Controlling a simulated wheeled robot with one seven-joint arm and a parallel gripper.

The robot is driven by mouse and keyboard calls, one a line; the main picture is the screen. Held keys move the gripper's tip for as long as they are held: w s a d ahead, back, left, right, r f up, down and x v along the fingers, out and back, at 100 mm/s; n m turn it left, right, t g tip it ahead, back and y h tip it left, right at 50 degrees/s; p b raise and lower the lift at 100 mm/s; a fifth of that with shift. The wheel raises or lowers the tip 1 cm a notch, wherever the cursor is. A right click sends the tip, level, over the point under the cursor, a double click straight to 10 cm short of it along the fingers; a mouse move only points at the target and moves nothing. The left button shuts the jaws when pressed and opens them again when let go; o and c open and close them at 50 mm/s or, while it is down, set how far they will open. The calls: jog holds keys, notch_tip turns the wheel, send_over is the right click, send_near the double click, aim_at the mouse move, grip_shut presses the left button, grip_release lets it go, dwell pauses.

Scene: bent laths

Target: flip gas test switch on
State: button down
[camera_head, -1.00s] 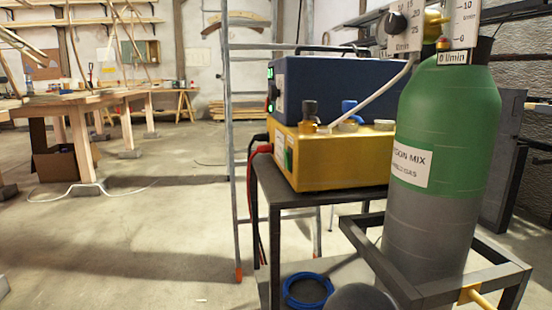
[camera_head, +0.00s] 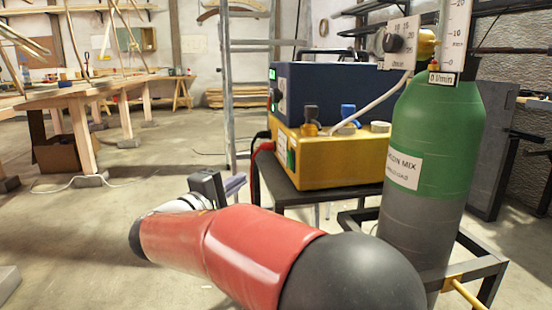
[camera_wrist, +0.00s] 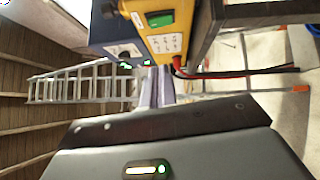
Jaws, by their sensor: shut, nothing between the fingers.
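A yellow box (camera_head: 340,160) sits on a dark cart with a blue box (camera_head: 335,92) on top of it. In the wrist view the yellow box (camera_wrist: 178,42) carries a green rocker switch (camera_wrist: 159,19) beside a white label; I cannot read whether this is the gas test switch or which way it is set. A green patch (camera_head: 291,158) shows on its left face in the head view. My gripper (camera_head: 236,184) is in front and left of this face, apart from it. In the wrist view its fingers (camera_wrist: 155,88) are together and empty, pointing toward the boxes.
A green and grey gas cylinder (camera_head: 435,140) with a flow meter stands in a frame at right. A red cable (camera_head: 264,148) and black cable leave the yellow box's left side. A ladder (camera_head: 228,90) stands behind. The floor at left is open.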

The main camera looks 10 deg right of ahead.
aim_at(290, 161)
jog(key=shift+a, duration=0.15)
jog(key=shift+w+r, duration=0.1)
jog(key=x, duration=0.4)
jog(key=s+d+x, duration=0.1)
jog(key=x, duration=0.7)
jog(key=shift+s+d+r+p, duration=0.2)
jog(key=shift+s+d+p, duration=0.1)
jog(key=shift+p, duration=0.1)
jog(key=shift+d, duration=0.5)
